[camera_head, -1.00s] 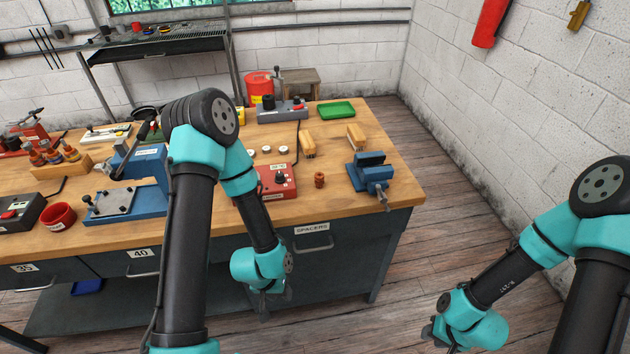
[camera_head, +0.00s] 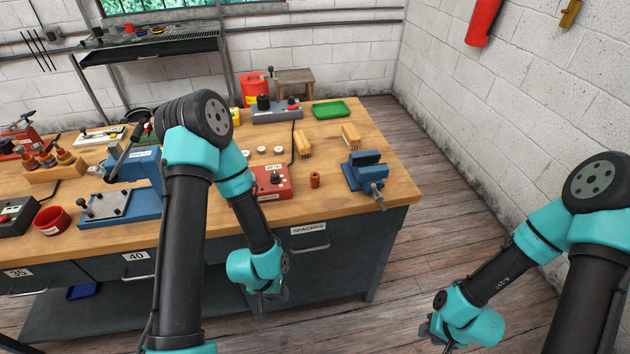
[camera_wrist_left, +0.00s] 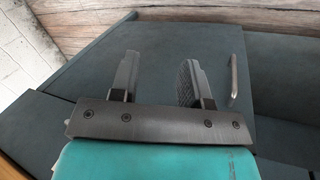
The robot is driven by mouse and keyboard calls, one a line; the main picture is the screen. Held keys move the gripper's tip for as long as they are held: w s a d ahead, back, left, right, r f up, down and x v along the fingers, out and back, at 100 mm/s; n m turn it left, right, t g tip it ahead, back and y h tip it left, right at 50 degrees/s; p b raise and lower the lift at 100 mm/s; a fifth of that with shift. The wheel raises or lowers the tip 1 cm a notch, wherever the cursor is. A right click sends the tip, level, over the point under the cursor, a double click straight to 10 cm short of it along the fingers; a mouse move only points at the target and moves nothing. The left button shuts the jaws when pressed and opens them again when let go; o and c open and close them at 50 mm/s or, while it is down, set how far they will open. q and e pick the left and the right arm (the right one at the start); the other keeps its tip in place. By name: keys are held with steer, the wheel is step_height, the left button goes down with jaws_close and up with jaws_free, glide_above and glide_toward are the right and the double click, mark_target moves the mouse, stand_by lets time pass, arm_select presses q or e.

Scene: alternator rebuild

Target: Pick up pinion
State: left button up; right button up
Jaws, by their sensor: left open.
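A small reddish-brown ribbed-looking cylinder (camera_head: 315,179) stands upright on the wooden bench near its front edge, between a red box and a blue vise; it may be the pinion, but it is too small to be sure. My left gripper (camera_head: 268,298) hangs in front of the bench, below the top and well apart from this part. In the left wrist view the left gripper (camera_wrist_left: 158,78) is open and empty, facing the dark cabinet front. My right gripper (camera_head: 436,331) is low over the floor at the right, far from the bench; its fingers are hard to make out.
The red box (camera_head: 273,180) and blue vise (camera_head: 364,172) flank the small cylinder. Two brushes (camera_head: 303,145), a green tray (camera_head: 331,110) and a blue fixture (camera_head: 122,205) are on the bench (camera_head: 345,215). A drawer handle (camera_wrist_left: 233,77) is beside my left fingers.

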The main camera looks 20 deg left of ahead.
arm_select(q)
steer(key=o, duration=0.3)
steer(key=shift+o, duration=0.2)
